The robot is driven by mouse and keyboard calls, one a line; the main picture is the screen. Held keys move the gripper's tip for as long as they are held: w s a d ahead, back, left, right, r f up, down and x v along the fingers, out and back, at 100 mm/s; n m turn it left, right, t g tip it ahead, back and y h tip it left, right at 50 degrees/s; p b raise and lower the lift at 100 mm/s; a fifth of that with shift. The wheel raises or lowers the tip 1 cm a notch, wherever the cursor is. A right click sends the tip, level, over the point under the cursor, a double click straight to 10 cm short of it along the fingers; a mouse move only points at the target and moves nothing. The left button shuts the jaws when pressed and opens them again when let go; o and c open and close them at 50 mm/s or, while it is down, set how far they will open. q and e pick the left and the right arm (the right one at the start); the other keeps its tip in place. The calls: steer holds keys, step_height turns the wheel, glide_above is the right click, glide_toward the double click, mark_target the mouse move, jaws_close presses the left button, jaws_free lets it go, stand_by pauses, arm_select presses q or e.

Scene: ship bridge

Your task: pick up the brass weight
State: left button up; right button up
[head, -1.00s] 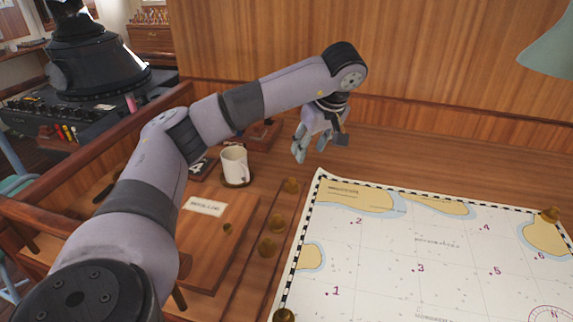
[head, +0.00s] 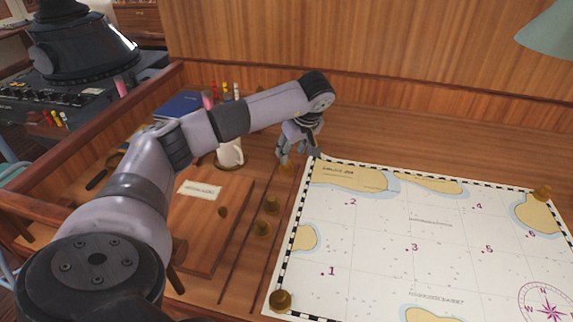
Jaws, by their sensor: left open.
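Several brass weights are in the head view. Two stand on the wooden desk left of the chart, a nearer one (head: 262,228) and a middle one (head: 271,203). A third brass weight (head: 286,169) stands farther back, partly hidden by my left gripper (head: 298,155). The gripper is open, points down and is close above this far weight. I cannot tell whether it touches it. Two more brass weights hold down chart corners, one at the near left (head: 280,300) and one at the far right (head: 542,192). My right gripper is out of view.
The paper chart (head: 380,240) covers the desk to the right. A white mug (head: 230,153) stands just left of the gripper, partly behind my arm. A wooden board with a label (head: 200,190) and a blue book (head: 180,108) are at left. A lamp shade (head: 548,35) overhangs the right.

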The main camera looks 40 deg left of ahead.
mark_target(286, 166)
arm_select(q)
steer(key=p+x, duration=0.2)
steer(key=x, duration=0.2)
steer(key=shift+s+a+f, duration=0.15)
steer(key=shift+a+f, duration=0.2)
steer(key=shift+f, duration=0.1)
steer(key=shift+c, duration=0.2)
steer(key=shift+c, duration=0.7)
jaws_close()
